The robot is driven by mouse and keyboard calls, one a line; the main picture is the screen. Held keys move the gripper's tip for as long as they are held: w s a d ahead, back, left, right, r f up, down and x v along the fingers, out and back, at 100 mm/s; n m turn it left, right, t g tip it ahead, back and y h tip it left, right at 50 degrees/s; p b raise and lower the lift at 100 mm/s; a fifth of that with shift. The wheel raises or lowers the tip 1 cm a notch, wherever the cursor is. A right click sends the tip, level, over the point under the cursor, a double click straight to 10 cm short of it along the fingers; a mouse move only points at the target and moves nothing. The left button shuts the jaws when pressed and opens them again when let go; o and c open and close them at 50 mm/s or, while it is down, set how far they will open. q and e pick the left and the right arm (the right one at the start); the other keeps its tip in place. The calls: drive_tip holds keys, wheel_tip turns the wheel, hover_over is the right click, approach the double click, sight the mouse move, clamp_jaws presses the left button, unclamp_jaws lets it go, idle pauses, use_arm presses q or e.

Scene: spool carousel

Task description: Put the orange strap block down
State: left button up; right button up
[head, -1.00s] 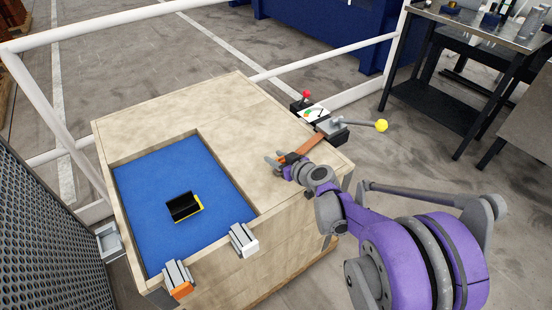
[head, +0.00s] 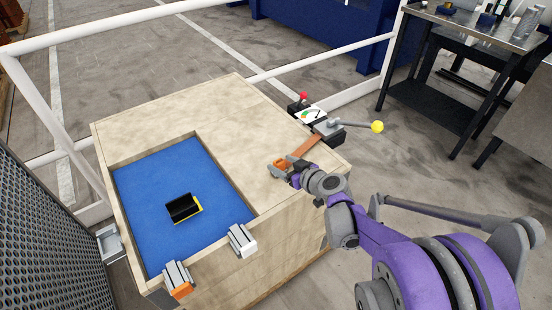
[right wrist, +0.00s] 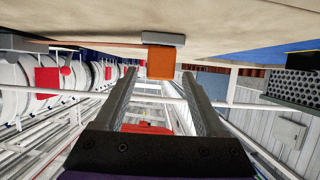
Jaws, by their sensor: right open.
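The orange strap block (head: 280,163) is on the wooden bench top, near the right edge, close to the near end of a brown strap (head: 307,145). My right gripper (head: 279,172) is at the block in the head view, low over the bench top. In the right wrist view the gripper (right wrist: 160,74) is open, with its two fingers apart. An orange block (right wrist: 160,62) shows just beyond the fingertips, between their lines, with a grey bar (right wrist: 163,39) between it and the bench surface. The fingers partly hide the block's near side in the head view. My left gripper is not in view.
The bench top (head: 215,115) has a sunken blue area (head: 150,195) holding a black and yellow bin (head: 184,208). Two grey clamps (head: 243,240) (head: 177,276) sit on the front rim. A yellow-knobbed lever (head: 377,127) and a gauge (head: 310,114) stand at the right edge.

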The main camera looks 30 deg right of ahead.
drive_tip(key=p+v, duration=0.1)
drive_tip(key=v, duration=0.5)
drive_tip(key=shift+s+r, duration=0.15)
drive_tip(key=shift+s, duration=0.25)
